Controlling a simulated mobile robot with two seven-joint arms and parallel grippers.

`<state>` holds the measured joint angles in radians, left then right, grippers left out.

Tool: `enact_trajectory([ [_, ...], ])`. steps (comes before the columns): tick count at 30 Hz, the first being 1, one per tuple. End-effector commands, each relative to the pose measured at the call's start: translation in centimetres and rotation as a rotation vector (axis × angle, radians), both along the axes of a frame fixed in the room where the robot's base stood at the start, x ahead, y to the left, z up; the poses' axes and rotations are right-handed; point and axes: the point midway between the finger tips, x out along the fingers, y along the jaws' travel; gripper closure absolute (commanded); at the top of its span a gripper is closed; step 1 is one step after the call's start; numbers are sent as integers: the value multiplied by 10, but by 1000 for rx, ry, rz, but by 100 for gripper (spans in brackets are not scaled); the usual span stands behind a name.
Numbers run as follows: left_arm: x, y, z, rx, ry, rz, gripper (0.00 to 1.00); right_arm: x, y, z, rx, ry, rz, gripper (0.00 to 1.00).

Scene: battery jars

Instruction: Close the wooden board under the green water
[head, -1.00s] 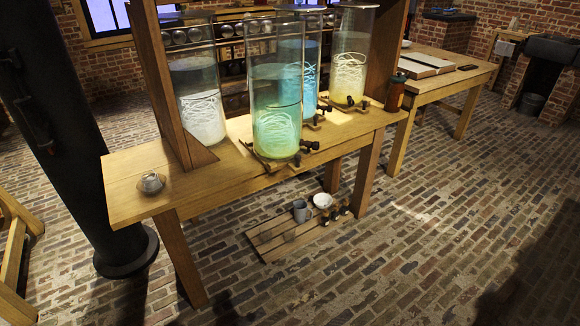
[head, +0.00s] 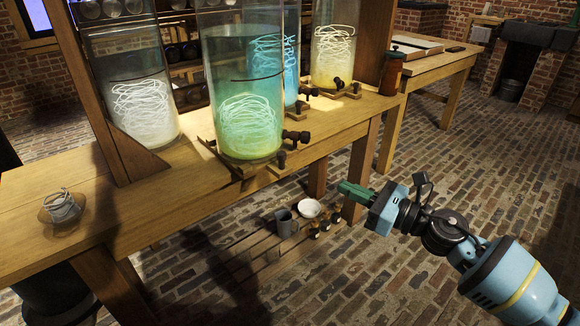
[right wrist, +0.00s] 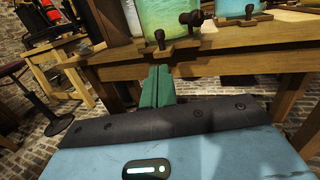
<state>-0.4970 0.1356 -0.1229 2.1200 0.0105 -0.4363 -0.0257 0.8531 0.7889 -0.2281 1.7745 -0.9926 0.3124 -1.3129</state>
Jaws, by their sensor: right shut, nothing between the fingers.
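The tall glass jar of green water (head: 245,90) stands on the bench, with a pale coil inside. Its small wooden board (head: 243,171) shows under its base and juts toward the bench's front edge. Black taps (head: 295,136) stick out at the jar's lower right. My right gripper (head: 346,188) is shut and empty, in front of the bench and lower right of the jar, apart from the board. In the right wrist view its green fingers (right wrist: 157,86) point at the bench edge, with the green jar (right wrist: 170,14) and board (right wrist: 168,46) just beyond. My left gripper is not in view.
White (head: 130,85), blue (head: 290,70) and yellow (head: 332,45) water jars stand nearby. Wooden posts flank them. A small wire-wrapped item (head: 63,208) lies at the bench's left. A mug (head: 285,222) and bowl (head: 308,208) sit on a low slatted shelf. Brick floor is open at right.

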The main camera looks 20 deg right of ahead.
Motion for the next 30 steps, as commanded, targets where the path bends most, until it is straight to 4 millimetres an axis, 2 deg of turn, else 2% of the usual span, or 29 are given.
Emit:
enact_trajectory([
  [8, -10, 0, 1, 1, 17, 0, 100, 15, 11, 2, 4, -1, 0, 100],
  [24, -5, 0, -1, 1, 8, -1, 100, 85, 60, 8, 6, 0, -1, 100],
  [30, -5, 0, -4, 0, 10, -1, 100, 105, 74, 7, 7, 4, 0, 100],
])
